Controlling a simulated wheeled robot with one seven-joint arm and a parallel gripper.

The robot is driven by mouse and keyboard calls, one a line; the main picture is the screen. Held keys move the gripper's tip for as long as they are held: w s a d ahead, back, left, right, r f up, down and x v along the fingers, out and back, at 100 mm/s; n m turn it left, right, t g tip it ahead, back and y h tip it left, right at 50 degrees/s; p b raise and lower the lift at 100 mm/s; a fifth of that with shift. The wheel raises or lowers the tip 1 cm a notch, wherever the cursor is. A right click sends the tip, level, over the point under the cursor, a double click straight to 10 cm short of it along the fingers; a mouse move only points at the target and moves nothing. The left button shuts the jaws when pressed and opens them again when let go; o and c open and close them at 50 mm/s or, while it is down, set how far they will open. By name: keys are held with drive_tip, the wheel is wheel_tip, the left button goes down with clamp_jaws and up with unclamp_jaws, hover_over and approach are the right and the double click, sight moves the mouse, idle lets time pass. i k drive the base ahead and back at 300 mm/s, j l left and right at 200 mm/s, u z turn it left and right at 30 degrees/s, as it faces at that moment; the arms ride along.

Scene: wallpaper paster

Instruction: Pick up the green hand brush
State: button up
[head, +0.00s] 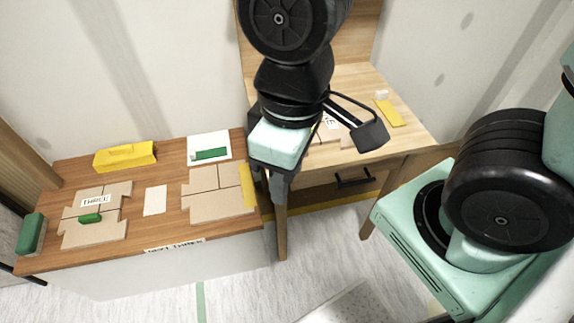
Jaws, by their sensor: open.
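A green block-shaped thing (31,234) with a paler side stands at the left end of the brown table (130,246); it looks like the green hand brush. A small green piece (90,218) lies on the cardboard tiles at the left, and a flat green strip (210,154) lies on a white sheet at the table's back. I cannot tell for sure which is the brush. My gripper (279,186) is open, pointing down by the table's right edge, well right of all three. Its fingertips are small and partly hidden by its mint body.
A yellow block (125,156) stands at the table's back left. Beige tiles (208,205), a white card (155,200) and a yellow strip (248,186) lie on the table. A wooden desk (400,142) with a drawer stands behind my gripper. Walls close off the back.

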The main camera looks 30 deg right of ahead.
sight(30, 243)
drive_tip(key=u, duration=1.35)
